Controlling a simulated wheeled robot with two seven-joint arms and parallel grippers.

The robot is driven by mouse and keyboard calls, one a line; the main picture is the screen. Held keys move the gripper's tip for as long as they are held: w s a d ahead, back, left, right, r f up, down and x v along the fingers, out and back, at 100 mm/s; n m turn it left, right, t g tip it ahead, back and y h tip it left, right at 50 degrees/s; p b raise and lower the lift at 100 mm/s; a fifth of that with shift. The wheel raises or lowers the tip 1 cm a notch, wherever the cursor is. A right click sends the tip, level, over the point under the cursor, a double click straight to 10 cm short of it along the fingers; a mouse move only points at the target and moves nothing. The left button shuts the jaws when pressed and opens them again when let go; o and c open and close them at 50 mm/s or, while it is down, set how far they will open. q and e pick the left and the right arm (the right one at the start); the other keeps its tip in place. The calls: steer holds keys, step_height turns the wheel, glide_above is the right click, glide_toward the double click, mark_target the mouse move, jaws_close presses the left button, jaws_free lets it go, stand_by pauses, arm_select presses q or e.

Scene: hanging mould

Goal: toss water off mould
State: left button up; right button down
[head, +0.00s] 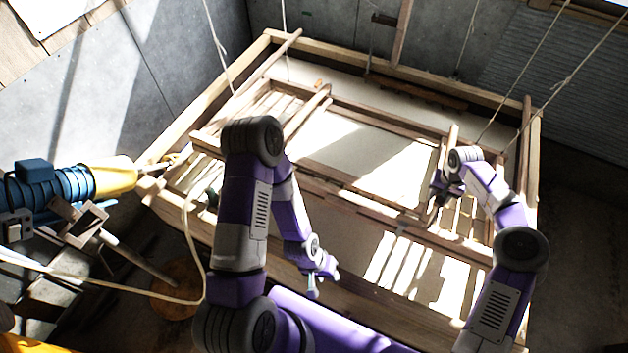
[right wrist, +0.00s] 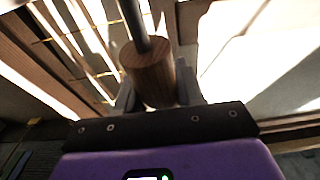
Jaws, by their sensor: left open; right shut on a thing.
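The mould (head: 345,190) is a wooden frame with a pale inner surface, hung on ropes in the middle of the head view. Patches of light and striped shadow lie across it. My right gripper (head: 441,192) is at the mould's right part, shut on a wooden cylinder-shaped handle (right wrist: 147,75) with a dark rod (right wrist: 134,22) rising from it. The handle is between the fingers in the right wrist view. My left gripper (head: 322,282) is open and empty, over the near side of the mould. I cannot make out water on the surface.
Several ropes (head: 468,42) hold the larger outer wooden frame (head: 200,98). A blue motor (head: 50,187) with a yellow end (head: 115,179) and a loose pale cable (head: 120,288) are at the left. Grey walls (head: 160,50) stand behind.

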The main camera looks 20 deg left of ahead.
steer(key=shift+w+r, duration=0.3)
steer(key=shift+r, duration=0.15)
steer(key=shift+f, duration=0.1)
steer(key=shift+s+f+t+b, duration=0.15)
steer(key=shift+s+f+t, duration=0.3)
steer(key=shift+f, duration=0.3)
steer(key=shift+s+f+t+b, duration=0.2)
steer(key=shift+f+t, duration=0.35)
steer(key=shift+f, duration=0.2)
steer(key=c, duration=0.6)
jaws_free()
steer(key=v, duration=0.7)
steer(key=shift+s+r, duration=0.1)
steer(key=shift+r, duration=0.15)
